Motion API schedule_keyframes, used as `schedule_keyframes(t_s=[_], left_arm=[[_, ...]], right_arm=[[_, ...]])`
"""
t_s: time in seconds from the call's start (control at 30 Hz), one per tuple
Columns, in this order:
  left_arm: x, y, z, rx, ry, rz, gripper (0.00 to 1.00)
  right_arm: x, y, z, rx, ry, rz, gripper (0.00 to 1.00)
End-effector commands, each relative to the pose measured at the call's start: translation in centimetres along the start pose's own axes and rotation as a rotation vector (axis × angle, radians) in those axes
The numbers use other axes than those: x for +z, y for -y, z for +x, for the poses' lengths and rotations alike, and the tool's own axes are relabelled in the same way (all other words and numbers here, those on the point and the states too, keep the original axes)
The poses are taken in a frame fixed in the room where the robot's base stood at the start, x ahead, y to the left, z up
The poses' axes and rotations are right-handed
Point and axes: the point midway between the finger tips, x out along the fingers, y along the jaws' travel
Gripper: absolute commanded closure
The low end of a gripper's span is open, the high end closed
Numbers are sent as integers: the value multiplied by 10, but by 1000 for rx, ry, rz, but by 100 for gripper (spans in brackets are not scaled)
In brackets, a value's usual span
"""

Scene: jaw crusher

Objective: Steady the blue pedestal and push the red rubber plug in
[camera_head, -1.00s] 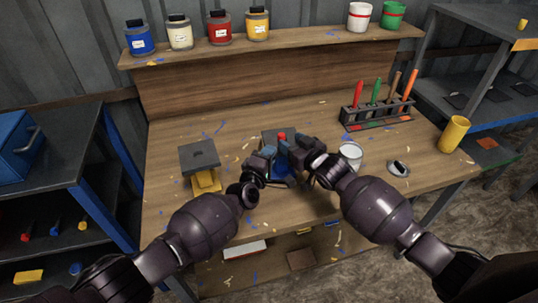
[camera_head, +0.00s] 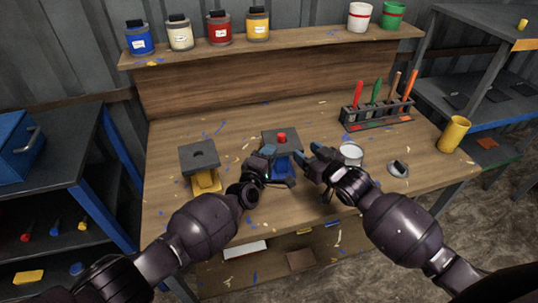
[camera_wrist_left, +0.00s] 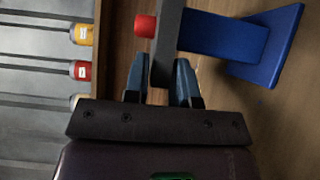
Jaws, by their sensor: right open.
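The blue pedestal (camera_head: 284,167) stands on the workbench with a dark square top plate (camera_head: 272,142). The red rubber plug (camera_head: 282,137) sits upright on that plate, with much of it sticking out above the surface. It also shows in the left wrist view (camera_wrist_left: 145,26). My left gripper (camera_head: 268,151) is at the plate's near left edge. In the left wrist view its fingers (camera_wrist_left: 161,82) lie on both faces of the plate and appear closed on it. My right gripper (camera_head: 318,157) is open and empty, to the right of the pedestal and apart from the plug.
A yellow pedestal (camera_head: 206,182) with a dark holed top stands to the left. A white can (camera_head: 351,154) is close to my right gripper. A tool rack (camera_head: 378,115) and a yellow cup (camera_head: 454,134) are further right. The bench behind the pedestal is clear.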

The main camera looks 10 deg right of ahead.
Motion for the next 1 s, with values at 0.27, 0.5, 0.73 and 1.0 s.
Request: schedule_keyframes(t_s=[0.27,0.5,0.73,1.0], left_arm=[[0,0,0,0,0,0,53],[0,1,-3,-1,0,-1,53],[0,1,-21,-1,-2,-5,53],[0,1,-52,0,-1,-4,53]], right_arm=[[0,0,0,0,0,0,46],[0,0,0,0,0,0,46],[0,0,0,0,0,0,46],[0,0,0,0,0,0,46]])
